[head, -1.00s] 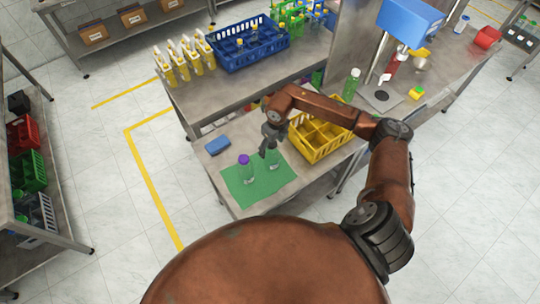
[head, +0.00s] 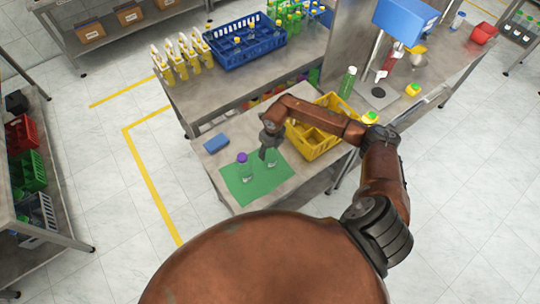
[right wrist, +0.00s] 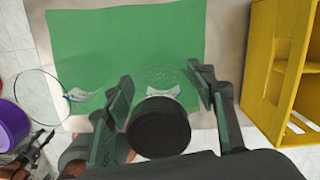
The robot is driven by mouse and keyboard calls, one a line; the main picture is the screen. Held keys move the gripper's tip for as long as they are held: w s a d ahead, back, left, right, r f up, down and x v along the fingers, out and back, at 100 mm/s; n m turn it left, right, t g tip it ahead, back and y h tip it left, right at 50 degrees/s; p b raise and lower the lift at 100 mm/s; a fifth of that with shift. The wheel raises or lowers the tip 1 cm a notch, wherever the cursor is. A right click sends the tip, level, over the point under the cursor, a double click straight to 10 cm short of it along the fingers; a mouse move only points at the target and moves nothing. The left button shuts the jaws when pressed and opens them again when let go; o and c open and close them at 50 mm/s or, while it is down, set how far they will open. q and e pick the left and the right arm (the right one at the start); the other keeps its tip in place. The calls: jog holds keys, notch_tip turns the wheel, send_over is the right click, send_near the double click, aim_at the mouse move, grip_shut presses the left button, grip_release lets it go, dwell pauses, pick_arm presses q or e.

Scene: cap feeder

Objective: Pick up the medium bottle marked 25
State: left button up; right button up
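Two clear bottles stand on a green mat (head: 240,187) on the low table. One has a purple cap (head: 242,157), which also shows at the left edge of the right wrist view (right wrist: 10,127). The other bottle (head: 271,159) is partly hidden by my right gripper (head: 267,149). In the right wrist view it has a black round cap (right wrist: 158,127) and a white label whose marking I cannot read. My right gripper (right wrist: 160,84) is open, with one finger on each side of this bottle; contact cannot be told.
A yellow divided crate (head: 308,147) stands right of the mat, and a blue block (head: 216,142) lies behind it. A higher bench carries a blue crate (head: 245,52) and several yellow bottles. A green bottle (head: 347,83) stands by the press.

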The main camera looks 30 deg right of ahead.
jog(key=c, duration=0.6)
jog(key=shift+o, duration=0.2)
jog(key=shift+r, duration=0.1)
